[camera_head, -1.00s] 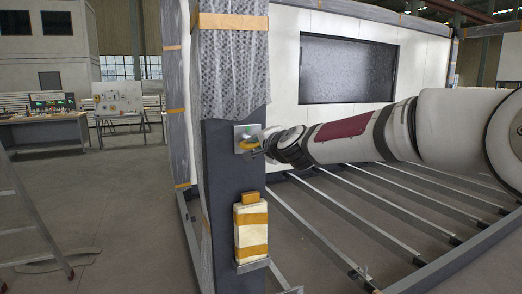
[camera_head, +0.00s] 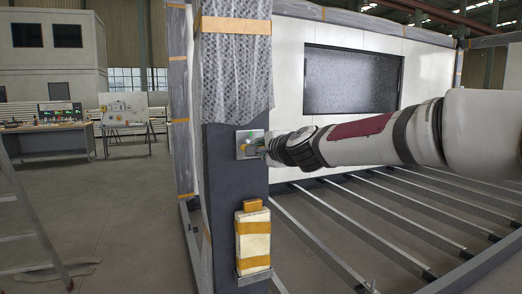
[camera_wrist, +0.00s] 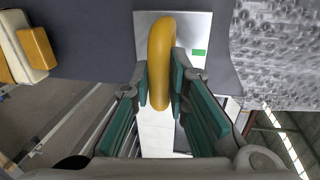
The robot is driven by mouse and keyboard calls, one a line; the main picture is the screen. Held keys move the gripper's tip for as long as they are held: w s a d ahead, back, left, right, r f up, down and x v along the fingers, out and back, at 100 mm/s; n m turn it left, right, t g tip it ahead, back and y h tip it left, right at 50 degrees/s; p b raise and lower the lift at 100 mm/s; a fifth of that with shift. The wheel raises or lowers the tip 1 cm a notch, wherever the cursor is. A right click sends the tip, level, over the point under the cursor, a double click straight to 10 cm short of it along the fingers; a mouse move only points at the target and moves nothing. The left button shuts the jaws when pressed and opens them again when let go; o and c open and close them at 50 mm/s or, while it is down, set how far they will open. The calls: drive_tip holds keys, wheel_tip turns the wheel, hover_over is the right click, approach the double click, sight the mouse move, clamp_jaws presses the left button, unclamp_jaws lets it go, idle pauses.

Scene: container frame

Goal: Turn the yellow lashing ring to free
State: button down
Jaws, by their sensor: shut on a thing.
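The yellow lashing ring (camera_wrist: 161,38) stands out from a bright metal plate (camera_wrist: 196,28) with a small green mark (camera_wrist: 199,52) on it. The plate (camera_head: 243,145) also shows on the dark post in the head view, where the ring is mostly hidden and too small to read. My gripper (camera_wrist: 160,84) is shut on the ring, with one green-padded finger on each side of it in the wrist view. In the head view my gripper (camera_head: 262,147) reaches the plate from the right. The ring's root at the plate shows little detail.
Bubble wrap (camera_head: 236,80) covers the upper part of the dark post (camera_head: 236,185). A cream block with orange straps (camera_head: 253,243) sits on a small ledge below the plate. Metal floor beams (camera_head: 345,225) run at the right. A ladder (camera_head: 32,215) stands at the left.

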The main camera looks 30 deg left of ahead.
drive_tip(key=c, duration=1.6)
unclamp_jaws()
drive_tip(key=shift+w+d, duration=0.3)
drive_tip(key=shift+w, duration=0.05)
drive_tip(key=shift+o, duration=0.2)
drive_tip(key=shift+s+a, duration=0.1)
drive_tip(key=v, duration=1.2)
